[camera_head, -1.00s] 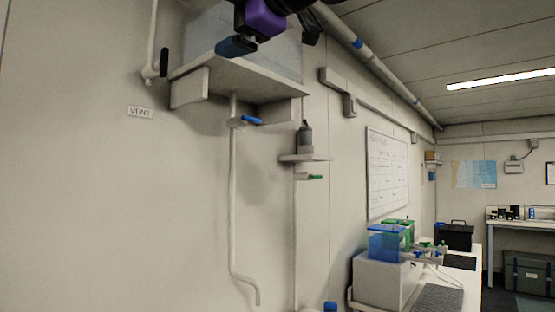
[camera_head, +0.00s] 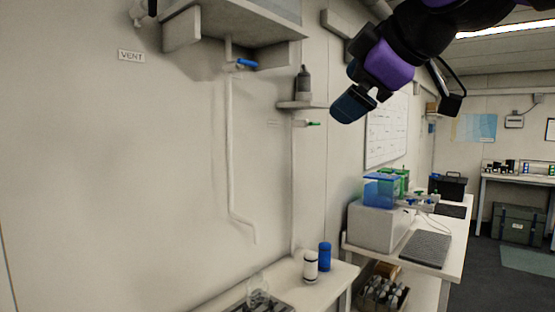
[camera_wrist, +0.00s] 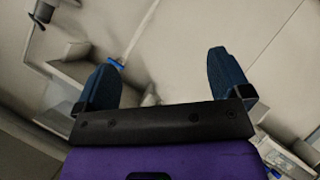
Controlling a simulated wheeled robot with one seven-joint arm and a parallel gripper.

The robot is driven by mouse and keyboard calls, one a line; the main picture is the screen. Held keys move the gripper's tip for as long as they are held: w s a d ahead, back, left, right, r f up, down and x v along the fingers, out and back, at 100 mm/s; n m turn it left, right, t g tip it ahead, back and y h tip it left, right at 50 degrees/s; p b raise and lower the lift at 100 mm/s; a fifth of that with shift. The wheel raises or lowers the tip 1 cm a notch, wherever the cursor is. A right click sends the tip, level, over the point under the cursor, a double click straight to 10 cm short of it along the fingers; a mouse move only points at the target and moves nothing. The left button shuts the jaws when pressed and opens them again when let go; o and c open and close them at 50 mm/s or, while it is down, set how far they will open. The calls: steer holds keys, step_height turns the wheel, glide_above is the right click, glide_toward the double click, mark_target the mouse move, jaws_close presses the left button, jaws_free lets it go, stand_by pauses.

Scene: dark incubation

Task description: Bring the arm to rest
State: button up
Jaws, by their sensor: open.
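My gripper (camera_head: 352,104) hangs in the upper right of the head view, in front of the wall and left of the whiteboard. Its dark blue fingers and purple body show there, with my arm reaching in from the top right. In the wrist view my gripper (camera_wrist: 168,75) has its two blue fingers spread well apart. Nothing is between the fingers, only the pale wall behind.
A wall shelf (camera_head: 245,40) with a blue-handled tap (camera_head: 246,63) is at upper left. A small shelf holds a grey bottle (camera_head: 303,84). Below, a bench (camera_head: 335,275) carries a white bottle (camera_head: 310,266) and a blue bottle (camera_head: 324,256). A blue tank (camera_head: 381,190) stands on a white box.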

steer(key=s+d+f+m+g+h, duration=0.2)
steer(key=s+d+f+m, duration=0.2)
steer(key=f, duration=0.4)
steer(key=s+d+f+m+g+h, duration=0.1)
steer(key=s+d+f+m+h, duration=0.1)
steer(key=s+d+f+m, duration=0.3)
steer(key=s+d+f+m+g+h, duration=0.1)
steer(key=s+d+f+m, duration=0.4)
steer(key=d+f, duration=0.5)
step_height(320, 180, down, 2)
steer(key=shift+s+f+m+g+h, duration=0.2)
steer(key=shift+m+g+h, duration=0.2)
steer(key=shift+m+g, duration=0.45)
steer(key=shift+w, duration=0.1)
